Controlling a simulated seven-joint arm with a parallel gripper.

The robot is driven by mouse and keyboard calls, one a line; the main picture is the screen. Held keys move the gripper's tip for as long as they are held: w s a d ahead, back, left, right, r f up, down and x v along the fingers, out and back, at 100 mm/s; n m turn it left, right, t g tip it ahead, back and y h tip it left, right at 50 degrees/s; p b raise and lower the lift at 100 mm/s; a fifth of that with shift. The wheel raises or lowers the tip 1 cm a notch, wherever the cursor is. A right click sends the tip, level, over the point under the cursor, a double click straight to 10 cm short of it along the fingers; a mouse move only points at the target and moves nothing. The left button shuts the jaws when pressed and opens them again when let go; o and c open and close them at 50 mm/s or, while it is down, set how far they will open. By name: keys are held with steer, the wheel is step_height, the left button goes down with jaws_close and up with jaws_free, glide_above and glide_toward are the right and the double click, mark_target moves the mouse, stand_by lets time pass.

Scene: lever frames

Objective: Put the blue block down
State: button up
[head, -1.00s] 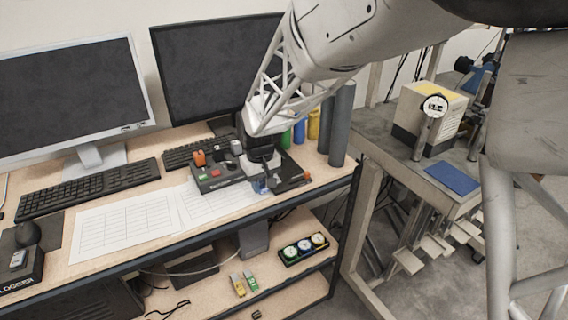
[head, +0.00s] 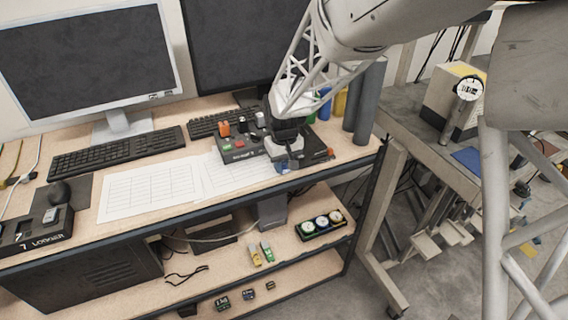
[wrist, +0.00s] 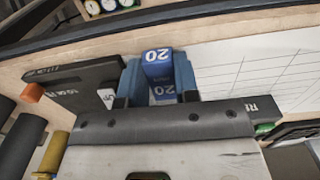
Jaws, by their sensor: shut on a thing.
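The blue block (wrist: 158,66), marked with a white 20, is between the two blue-grey fingers of my gripper (wrist: 158,84) in the wrist view. The fingers are shut on it. In the head view my gripper (head: 283,160) is low over the desk near its front edge, and only a small bit of the block (head: 281,168) shows. I cannot tell whether the block touches the desk.
A control box (head: 238,150) with coloured switches stands left of my gripper; a dark panel with an orange knob (head: 329,153) is right of it. Paper sheets (head: 150,188) lie further left. Grey cylinders (head: 366,105) stand behind. A lower shelf holds round gauges (head: 321,223).

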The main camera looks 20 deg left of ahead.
mark_target(284, 165)
steer(key=shift+f, duration=0.15)
steer(key=o, duration=1)
step_height(284, 165, up, 12)
stand_by(0.5)
stand_by(0.6)
